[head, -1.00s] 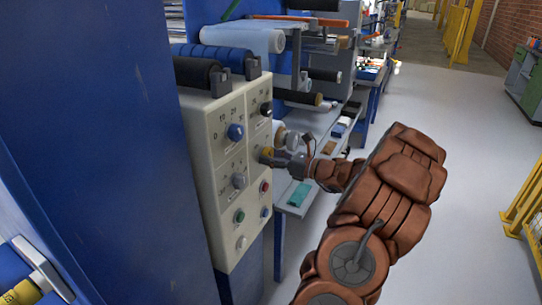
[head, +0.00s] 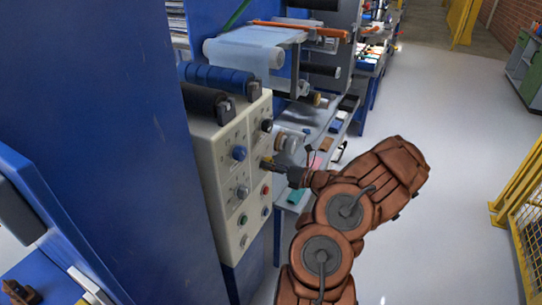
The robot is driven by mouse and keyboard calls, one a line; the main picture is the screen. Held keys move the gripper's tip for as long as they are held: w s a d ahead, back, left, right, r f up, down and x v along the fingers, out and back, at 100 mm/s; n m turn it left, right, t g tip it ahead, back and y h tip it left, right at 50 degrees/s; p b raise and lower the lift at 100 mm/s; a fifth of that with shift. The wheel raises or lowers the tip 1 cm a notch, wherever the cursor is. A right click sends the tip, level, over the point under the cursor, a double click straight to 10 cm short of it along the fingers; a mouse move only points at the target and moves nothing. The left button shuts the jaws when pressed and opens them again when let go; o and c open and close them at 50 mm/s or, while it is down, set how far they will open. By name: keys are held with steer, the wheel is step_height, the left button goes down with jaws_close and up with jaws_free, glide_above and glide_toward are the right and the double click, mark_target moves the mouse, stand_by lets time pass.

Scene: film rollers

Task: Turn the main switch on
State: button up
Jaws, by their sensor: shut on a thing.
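The beige control panel (head: 212,160) stands on the front of the blue machine. It carries a blue knob (head: 239,153), a grey knob (head: 242,192), a black knob (head: 267,126) and several small coloured buttons.
Blue and black rollers (head: 222,78) sit above the panel. A tall blue machine wall (head: 100,110) fills the left. A shelf (head: 290,196) with small items lies behind my gripper. The grey floor (head: 450,150) on the right is clear up to a yellow fence (head: 520,210).

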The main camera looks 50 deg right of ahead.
steer(key=shift+m+p, duration=3.6)
steer(key=o, duration=1.2)
steer(key=shift+c, duration=0.2)
steer(key=v, duration=1.2)
